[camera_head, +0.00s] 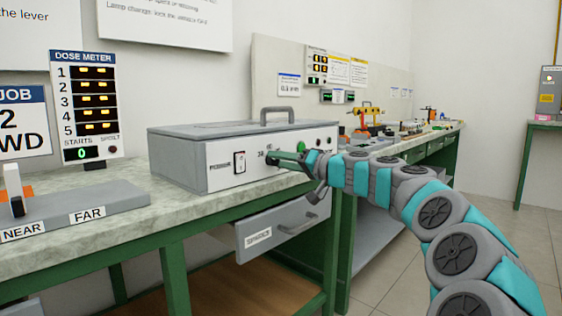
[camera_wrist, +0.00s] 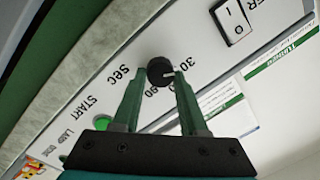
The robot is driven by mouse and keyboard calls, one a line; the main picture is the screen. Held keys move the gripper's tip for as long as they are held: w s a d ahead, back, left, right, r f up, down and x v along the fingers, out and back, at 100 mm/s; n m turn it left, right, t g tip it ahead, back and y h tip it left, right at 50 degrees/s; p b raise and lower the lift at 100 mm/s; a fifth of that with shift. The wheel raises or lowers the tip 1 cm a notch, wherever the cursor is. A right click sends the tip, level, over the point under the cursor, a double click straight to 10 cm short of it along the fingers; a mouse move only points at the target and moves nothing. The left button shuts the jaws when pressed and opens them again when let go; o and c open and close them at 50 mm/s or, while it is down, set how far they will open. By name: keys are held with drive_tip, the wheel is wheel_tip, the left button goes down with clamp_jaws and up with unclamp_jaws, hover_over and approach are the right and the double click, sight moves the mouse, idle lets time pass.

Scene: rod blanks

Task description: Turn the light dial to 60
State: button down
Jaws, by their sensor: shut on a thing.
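A small round black dial (camera_wrist: 160,71) sits on the white front panel of a grey box (camera_head: 180,160) on the bench. Numbers 30 and 90 and the word SEC show around the dial in the wrist view. Its pale pointer mark points toward the right finger there. The area between 30 and 90 is partly covered by my gripper. My gripper (camera_wrist: 158,75) has its green fingers on either side of the dial, shut on it. In the head view my gripper (camera_head: 284,157) reaches the box front from the right and hides the dial.
A rocker switch (camera_head: 240,162) and a green START button (camera_wrist: 102,122) are on the same panel. An open grey drawer (camera_head: 262,238) juts out below the bench. A lever (camera_head: 14,190) on a NEAR/FAR base and a dose meter (camera_head: 85,105) stand at left.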

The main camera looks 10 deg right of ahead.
drive_tip(key=shift+m, duration=0.4)
drive_tip(key=shift+f+m+t+p, duration=0.1)
drive_tip(key=shift+m+t+p, duration=0.15)
drive_tip(key=shift+m+p, duration=2.25)
drive_tip(key=shift+f+m+t+p, duration=0.1)
drive_tip(key=shift+m+t+p, duration=0.15)
drive_tip(key=shift+m+p, duration=2.2)
drive_tip(key=shift+m+b, duration=0.7)
drive_tip(key=shift+m, duration=0.25)
drive_tip(key=shift+c, duration=2.2)
unclamp_jaws()
